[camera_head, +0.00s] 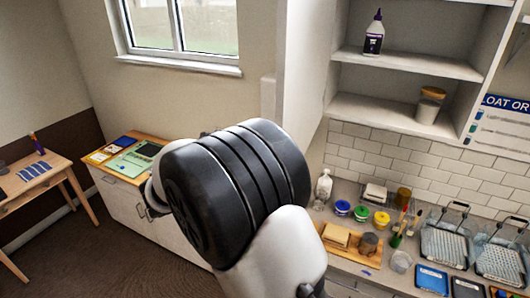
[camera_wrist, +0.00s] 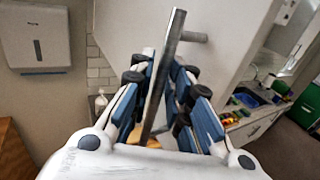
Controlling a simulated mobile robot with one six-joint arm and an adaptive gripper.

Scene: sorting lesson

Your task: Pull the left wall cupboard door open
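The left wall cupboard door is a white panel (camera_head: 304,70) standing out from the cupboard's left side in the head view, with the shelves beside it exposed. In the wrist view its pale face (camera_wrist: 130,25) fills the upper middle. Its metal bar handle (camera_wrist: 176,32) runs down between the fingers of my gripper (camera_wrist: 164,68). The fingers stand on both sides of the bar, with gaps visible, so they look open around it. In the head view my arm hides my gripper and the handle.
The cupboard shelf (camera_head: 405,65) holds a glue bottle (camera_head: 374,33); a yellow-lidded jar (camera_head: 430,105) stands below. The counter underneath is crowded with jars and trays (camera_head: 448,245). A wall dispenser (camera_wrist: 36,35) is left of the door. A window (camera_head: 180,28) is at the back left.

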